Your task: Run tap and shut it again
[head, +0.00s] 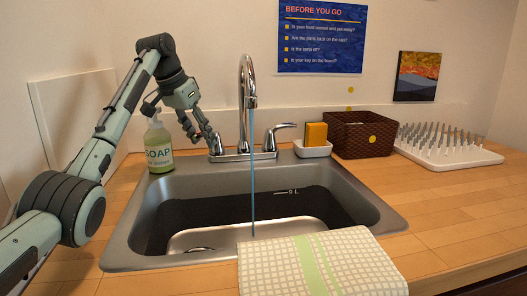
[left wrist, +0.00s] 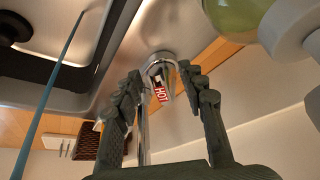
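The chrome tap (head: 247,85) stands behind the sink (head: 125,240). A thin blue stream of water (head: 252,170) runs from its spout into the basin, and the stream also shows in the left wrist view (left wrist: 42,110). The tap's right lever (head: 284,126) points to the right. The left handle, labelled HOT (left wrist: 161,92), shows in the left wrist view and is largely hidden by my gripper in the head view. My left gripper (head: 206,137) is open, with its fingers on either side of the HOT handle. I cannot tell whether they touch it. My right gripper is not in view.
A soap bottle (head: 159,148) stands close to the left gripper. A sponge in a holder (head: 314,150), a brown basket (head: 360,140) and a drying rack (head: 445,152) stand to the right. A checked cloth (head: 320,265) hangs over the sink's front edge. The right counter (head: 450,220) is clear.

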